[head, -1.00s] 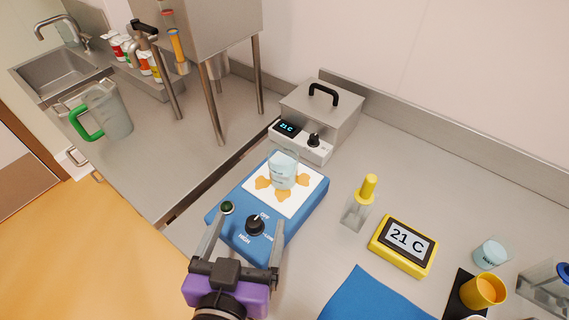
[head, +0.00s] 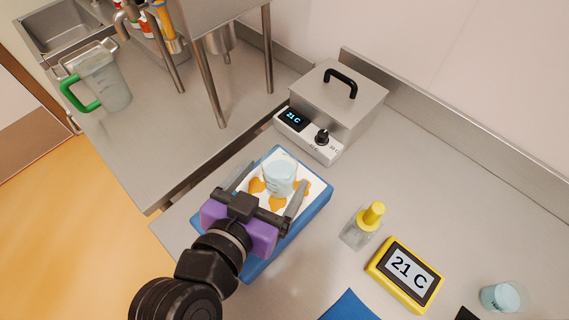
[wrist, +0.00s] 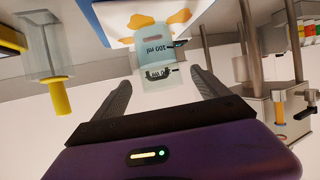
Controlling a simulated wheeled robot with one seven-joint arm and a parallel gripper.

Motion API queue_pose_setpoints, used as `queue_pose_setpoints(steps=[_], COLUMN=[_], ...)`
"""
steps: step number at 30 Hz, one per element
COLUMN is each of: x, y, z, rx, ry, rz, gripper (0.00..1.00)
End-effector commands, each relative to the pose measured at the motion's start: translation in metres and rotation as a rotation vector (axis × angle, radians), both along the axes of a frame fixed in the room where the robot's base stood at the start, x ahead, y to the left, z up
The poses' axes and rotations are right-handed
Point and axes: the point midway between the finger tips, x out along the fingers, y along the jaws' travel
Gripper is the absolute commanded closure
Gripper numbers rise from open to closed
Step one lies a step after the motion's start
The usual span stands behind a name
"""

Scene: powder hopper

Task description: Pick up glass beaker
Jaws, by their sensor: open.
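A clear glass beaker (head: 280,180) with pale liquid stands upright on the white top of the blue hot plate (head: 318,211), among the orange flame marks. It also shows in the wrist view (wrist: 153,50) with "100 ml" lettering, just beyond the fingertips. My gripper (head: 275,174) is open, with its fingers reaching over the plate toward the beaker, one to each side of its near end. In the wrist view my gripper (wrist: 160,78) is empty between the fingers. Whether the fingers touch the glass I cannot tell.
A steel water bath (head: 340,95) stands behind the plate. A dropper bottle with yellow cap (head: 373,214) and a yellow 21 C display (head: 405,275) are to the right. A second beaker (head: 500,297) is far right. A green-handled jug (head: 105,82) stands left.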

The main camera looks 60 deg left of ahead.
Motion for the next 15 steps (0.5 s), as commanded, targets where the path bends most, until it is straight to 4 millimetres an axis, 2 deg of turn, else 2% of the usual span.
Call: queue_pose_setpoints(steps=[15], x=[0.045], y=[0.035], z=[-0.024], rx=[-0.002], ry=[0.001], rz=[-0.002], gripper=[0.15])
